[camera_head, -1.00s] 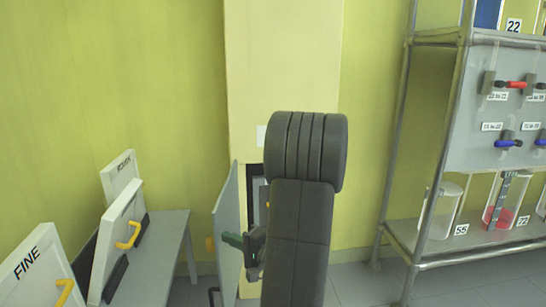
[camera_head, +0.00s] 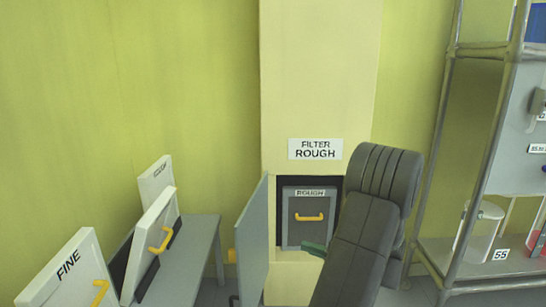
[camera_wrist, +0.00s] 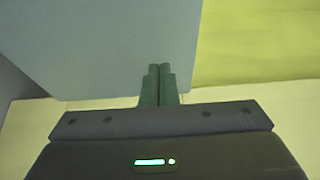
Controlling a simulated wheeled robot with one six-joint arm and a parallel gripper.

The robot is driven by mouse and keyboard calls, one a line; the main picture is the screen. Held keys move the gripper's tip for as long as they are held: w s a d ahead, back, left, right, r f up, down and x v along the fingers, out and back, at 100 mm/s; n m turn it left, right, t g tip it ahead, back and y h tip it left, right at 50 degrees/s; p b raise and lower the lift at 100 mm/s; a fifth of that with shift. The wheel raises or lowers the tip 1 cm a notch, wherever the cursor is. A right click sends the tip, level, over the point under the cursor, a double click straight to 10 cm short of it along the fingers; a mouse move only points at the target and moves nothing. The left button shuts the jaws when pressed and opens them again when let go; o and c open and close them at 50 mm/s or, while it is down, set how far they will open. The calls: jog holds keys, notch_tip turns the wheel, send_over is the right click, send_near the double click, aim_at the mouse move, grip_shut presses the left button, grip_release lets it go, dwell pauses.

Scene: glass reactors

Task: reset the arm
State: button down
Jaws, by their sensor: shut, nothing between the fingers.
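My arm rises at the lower right of the head view and hides part of the wall behind it. My gripper (camera_wrist: 160,84) shows in the wrist view with its two green fingers together and nothing between them. In the head view only a green finger part (camera_head: 314,248) shows left of my arm, in front of the filter opening. A grey-blue panel door (camera_head: 252,245) stands open left of that opening, and a flat grey-blue surface (camera_wrist: 100,45) fills the upper left of the wrist view beyond the fingers. I cannot tell whether the fingers touch it.
A filter marked ROUGH (camera_head: 309,228) with a yellow handle sits in the wall opening under a FILTER ROUGH sign (camera_head: 315,149). A bench (camera_head: 200,250) at left carries upright filters, one marked FINE (camera_head: 68,268). A metal rack (camera_head: 447,150) with vessels stands at right.

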jog(key=w+d+p+v, duration=0.1)
jog(key=w+p+v, duration=0.1)
jog(key=v, duration=1)
